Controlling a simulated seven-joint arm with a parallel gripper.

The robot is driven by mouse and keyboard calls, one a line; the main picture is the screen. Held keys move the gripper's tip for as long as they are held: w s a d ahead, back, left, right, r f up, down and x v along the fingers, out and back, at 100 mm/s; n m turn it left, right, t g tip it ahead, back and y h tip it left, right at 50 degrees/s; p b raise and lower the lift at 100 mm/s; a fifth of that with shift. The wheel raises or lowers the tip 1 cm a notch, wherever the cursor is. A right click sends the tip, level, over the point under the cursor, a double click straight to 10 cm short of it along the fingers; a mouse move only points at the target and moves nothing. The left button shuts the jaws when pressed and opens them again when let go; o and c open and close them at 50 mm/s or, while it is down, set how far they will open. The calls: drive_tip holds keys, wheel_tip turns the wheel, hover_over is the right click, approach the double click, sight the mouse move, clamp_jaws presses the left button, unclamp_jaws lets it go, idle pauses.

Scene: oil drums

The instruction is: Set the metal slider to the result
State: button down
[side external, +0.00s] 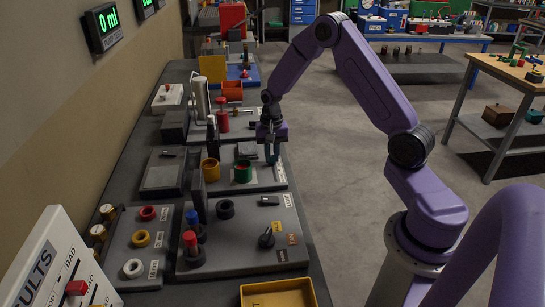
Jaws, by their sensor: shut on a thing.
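A white slanted results panel (45,262) stands at the lower left, cut off by the frame edge. My gripper (272,155) is far from the panel, pointing down over the right end of a grey station with a yellow cup (210,171) and a green-and-red cup (243,171). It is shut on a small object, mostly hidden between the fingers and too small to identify.
A grey board (255,240) holds a black knob, rings and red and blue pegs. A tray of red, yellow and white rings (137,245) lies left of it. A yellow bin (280,293) is at the front. A green "0 ml" display (103,22) hangs on the wall.

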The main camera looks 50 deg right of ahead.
drive_tip(key=shift+w+d, duration=0.15)
drive_tip(key=c, duration=1)
unclamp_jaws()
drive_tip(key=shift+c, duration=0.2)
drive_tip(key=shift+r, duration=0.1)
wheel_tip(320, 180, up, 17)
drive_tip(key=shift+r, duration=0.15)
